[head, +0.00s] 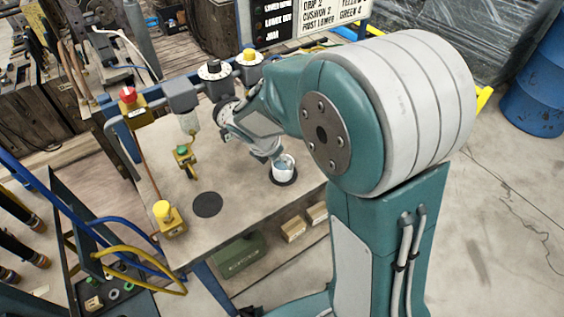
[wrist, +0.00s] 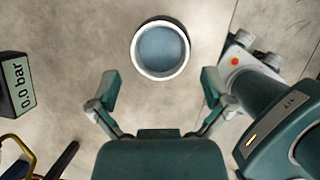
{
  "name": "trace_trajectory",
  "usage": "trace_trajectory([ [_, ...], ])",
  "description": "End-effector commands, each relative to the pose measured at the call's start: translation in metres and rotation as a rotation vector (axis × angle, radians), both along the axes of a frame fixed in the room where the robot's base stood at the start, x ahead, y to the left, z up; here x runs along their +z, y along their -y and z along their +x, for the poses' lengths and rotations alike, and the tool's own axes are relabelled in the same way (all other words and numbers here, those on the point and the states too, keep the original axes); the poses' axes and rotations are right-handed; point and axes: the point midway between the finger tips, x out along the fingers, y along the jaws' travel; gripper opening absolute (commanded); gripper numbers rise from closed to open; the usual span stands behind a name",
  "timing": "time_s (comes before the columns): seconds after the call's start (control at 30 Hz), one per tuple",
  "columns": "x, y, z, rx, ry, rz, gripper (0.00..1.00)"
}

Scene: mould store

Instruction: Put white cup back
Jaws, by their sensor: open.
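In the wrist view the cup (wrist: 160,50) is seen from above, with a white rim and a blue-grey inside. My gripper (head: 273,155) is just behind and left of the cup in the head view. In the wrist view its two fingers (wrist: 160,85) are spread wide and empty, with the cup ahead of the tips, roughly centred between them. A second dark disc (head: 207,204) lies bare to the left on the bench.
The bench (head: 235,222) is clear between the discs. Pipework with a red knob (head: 128,95), a yellow-topped knob (head: 250,56) and a yellow-capped valve box (head: 167,218) lines its back and left. A gauge reading 0.0 bar (wrist: 18,85) is left in the wrist view.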

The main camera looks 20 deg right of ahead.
Motion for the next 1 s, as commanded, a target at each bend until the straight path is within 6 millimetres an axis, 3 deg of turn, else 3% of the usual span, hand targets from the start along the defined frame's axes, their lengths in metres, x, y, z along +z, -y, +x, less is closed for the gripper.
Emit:
trace_trajectory([
  [0.3, 0.056, -0.022, -0.013, 0.001, 0.002, 0.001, 1.0],
  [0.57, 0.073, -0.025, -0.02, -0.037, 0.015, 0.018, 1.0],
  [1.0, 0.124, 0.004, -0.086, -0.732, 0.285, 0.338, 1.0],
])
